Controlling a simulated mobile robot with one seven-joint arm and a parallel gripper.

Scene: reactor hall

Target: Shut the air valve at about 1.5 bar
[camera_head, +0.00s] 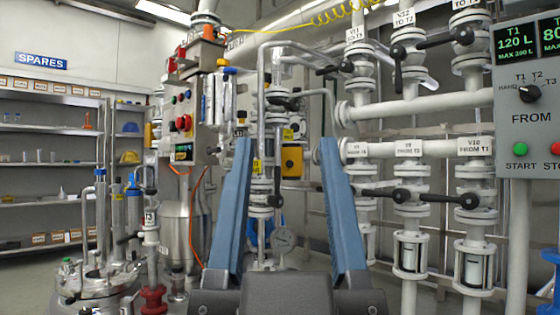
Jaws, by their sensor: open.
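My gripper (286,143) is open and empty, its two blue fingers pointing forward, well apart. Between the fingers, farther back, stands a vertical pipe assembly with flanges and a black valve handle (277,188) hanging downward. The fingers hide parts of the pipes on both sides.
At right, several labelled valves with black levers (402,195) sit on white pipes, beside a control panel (530,95) reading T1 120 L. At left are a steel vessel (100,285), a red valve (153,300) and spares shelves (45,128). A yellow box (292,161) is behind the fingers.

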